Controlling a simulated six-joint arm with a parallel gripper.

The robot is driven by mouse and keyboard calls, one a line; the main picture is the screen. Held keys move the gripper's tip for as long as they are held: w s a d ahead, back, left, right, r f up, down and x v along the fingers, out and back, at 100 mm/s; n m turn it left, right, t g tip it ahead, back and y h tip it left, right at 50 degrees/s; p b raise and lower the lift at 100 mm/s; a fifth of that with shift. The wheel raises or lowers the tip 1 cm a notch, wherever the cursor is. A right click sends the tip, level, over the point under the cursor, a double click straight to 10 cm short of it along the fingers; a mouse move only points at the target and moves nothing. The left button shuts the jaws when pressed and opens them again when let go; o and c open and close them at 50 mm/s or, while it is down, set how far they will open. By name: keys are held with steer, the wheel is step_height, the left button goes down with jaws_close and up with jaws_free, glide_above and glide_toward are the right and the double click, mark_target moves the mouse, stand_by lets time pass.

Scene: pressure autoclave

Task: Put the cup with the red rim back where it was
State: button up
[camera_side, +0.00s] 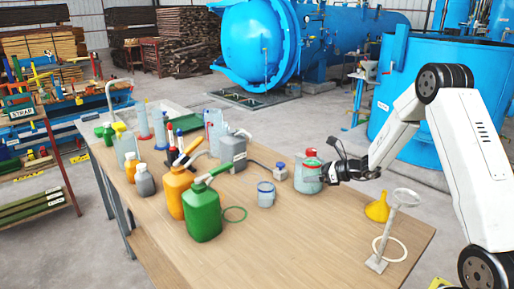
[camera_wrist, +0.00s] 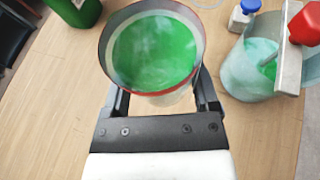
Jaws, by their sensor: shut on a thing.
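The cup with the red rim (camera_wrist: 152,92) is between my gripper's fingers in the wrist view. It is open at the top and holds green liquid. My gripper (camera_side: 322,174) is shut on it from the right in the side view; its fingers (camera_wrist: 160,98) lie on either side of the cup. In the side view the cup (camera_side: 311,174) overlaps the things behind it. I cannot tell whether its base touches the table.
A translucent bucket (camera_wrist: 240,78) with a red-capped item stands close to the cup. A blue-capped bottle (camera_side: 281,171) and blue-rimmed cup (camera_side: 266,194) stand nearby. The table front is clear.

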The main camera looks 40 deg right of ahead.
steer(key=shift+f, duration=1.45)
steer(key=shift+f, duration=0.1)
glide_above(309, 214)
steer(key=shift+f, duration=2.75)
steer(key=shift+f, duration=0.1)
steer(key=shift+f, duration=2)
steer(key=shift+f, duration=0.1)
steer(key=o, duration=1.2)
